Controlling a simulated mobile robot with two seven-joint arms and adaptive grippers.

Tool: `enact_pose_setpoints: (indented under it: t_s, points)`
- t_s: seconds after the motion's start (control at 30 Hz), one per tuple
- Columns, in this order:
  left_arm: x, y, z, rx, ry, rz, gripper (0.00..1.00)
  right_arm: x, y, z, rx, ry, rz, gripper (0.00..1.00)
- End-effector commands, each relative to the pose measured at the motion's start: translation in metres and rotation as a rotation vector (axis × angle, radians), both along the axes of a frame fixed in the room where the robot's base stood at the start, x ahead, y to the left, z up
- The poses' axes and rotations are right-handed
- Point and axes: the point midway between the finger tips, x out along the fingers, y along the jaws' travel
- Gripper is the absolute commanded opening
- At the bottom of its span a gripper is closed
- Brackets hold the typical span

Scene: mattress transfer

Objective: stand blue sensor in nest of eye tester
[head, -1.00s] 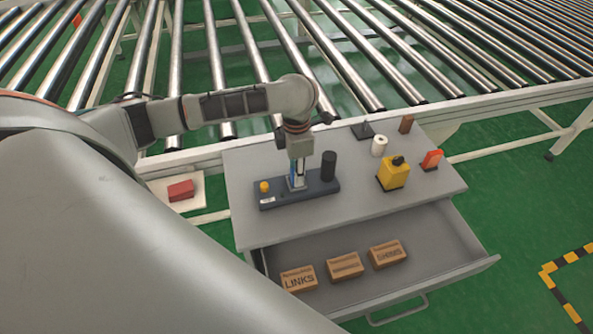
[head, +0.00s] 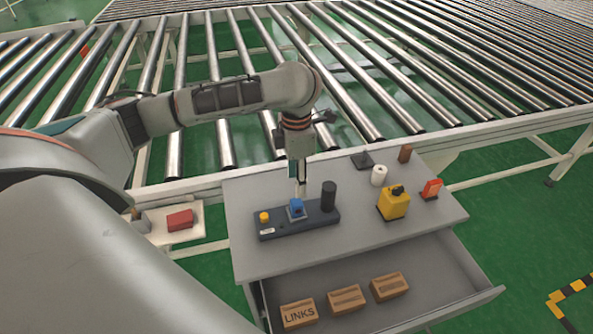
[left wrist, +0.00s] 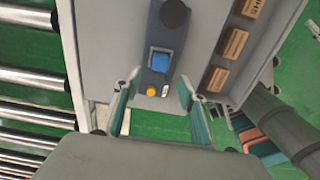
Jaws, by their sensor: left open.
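The blue sensor (head: 296,207) stands in the nest in the middle of the dark eye tester (head: 270,230), between a yellow button and a black cylinder. It also shows in the left wrist view (left wrist: 159,62), inside a light square frame. My left gripper (head: 299,188) is above the sensor, apart from it. In the left wrist view my left gripper (left wrist: 155,84) has its two fingers wide apart with nothing between them. My right gripper does not show.
A yellow box (head: 393,203), a white roll (head: 379,175), an orange item (head: 432,189) and a brown block (head: 405,153) stand on the right of the cabinet top. The open drawer (head: 440,270) holds cardboard boxes. A red box (head: 180,219) lies on a side shelf. Rollers run behind.

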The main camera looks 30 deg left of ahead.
Motion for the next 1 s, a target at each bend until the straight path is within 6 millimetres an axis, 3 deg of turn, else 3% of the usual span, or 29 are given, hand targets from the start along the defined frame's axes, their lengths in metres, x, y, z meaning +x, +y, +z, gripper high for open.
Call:
enact_pose_setpoints:
  t_s: [0.1,0.3,1.0]
  points:
    - [0.0,0.0,0.016,0.001,-0.001,-0.001,0.41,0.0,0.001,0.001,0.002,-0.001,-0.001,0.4]
    - [0.0,0.0,0.027,0.001,0.001,-0.001,0.41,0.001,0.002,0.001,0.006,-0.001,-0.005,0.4]
    - [-0.001,0.0,0.027,0.0,0.001,-0.001,0.41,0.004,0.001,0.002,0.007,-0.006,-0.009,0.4]
